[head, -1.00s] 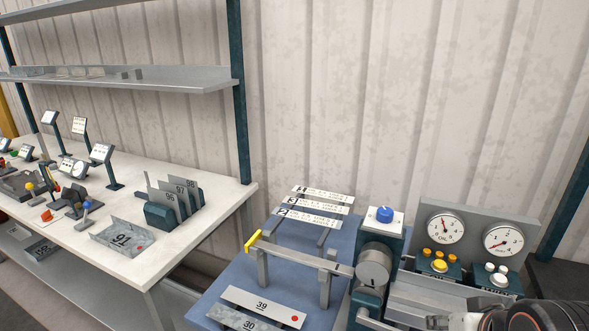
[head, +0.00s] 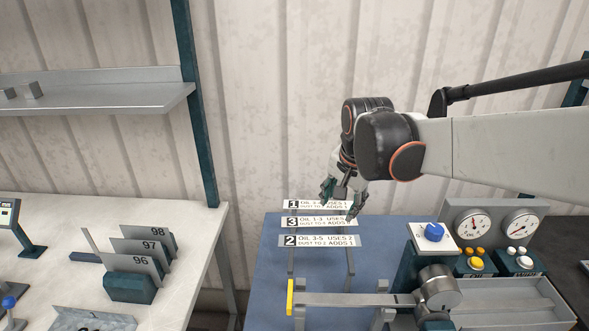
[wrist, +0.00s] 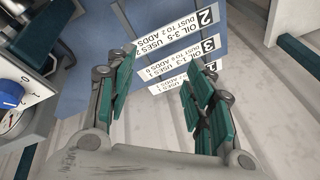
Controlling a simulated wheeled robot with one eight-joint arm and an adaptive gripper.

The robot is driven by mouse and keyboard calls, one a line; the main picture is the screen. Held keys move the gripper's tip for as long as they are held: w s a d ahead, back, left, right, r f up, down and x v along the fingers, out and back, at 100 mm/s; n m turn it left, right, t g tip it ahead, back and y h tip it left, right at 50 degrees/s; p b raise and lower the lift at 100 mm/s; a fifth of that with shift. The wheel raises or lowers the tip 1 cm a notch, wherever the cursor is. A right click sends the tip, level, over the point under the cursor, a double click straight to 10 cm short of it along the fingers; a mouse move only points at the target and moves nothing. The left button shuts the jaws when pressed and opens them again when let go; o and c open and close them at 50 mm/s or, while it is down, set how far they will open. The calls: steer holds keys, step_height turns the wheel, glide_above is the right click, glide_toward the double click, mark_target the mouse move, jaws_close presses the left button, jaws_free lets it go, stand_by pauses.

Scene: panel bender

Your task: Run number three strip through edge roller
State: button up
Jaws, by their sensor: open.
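In the wrist view, strip three (wrist: 180,60) shows between and beyond the open fingers (wrist: 158,72). The edge roller (head: 437,288) has a round grey drum, a blue knob (head: 434,232) and a guide bar (head: 350,299) with a yellow end.
The blue table (head: 268,262) is clear left of the rack. A pale bench (head: 185,225) with plates 96, 97 and 98 stands at left, a shelf (head: 110,88) above it.

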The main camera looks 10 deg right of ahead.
steer(key=w+f+m+g+p, duration=0.25)
steer(key=w+m, duration=0.25)
steer(key=w, duration=0.5)
steer(key=m+g+p, duration=0.1)
steer(key=m+p, duration=0.3)
steer(key=m, duration=0.1)
glide_toward(319, 221)
step_height(319, 221, down, 11)
steer(key=b, duration=0.6)
steer(key=shift+r, duration=0.1)
steer(key=shift+c, duration=0.5)
steer(key=c, duration=0.6)
steer(key=shift+r, duration=0.15)
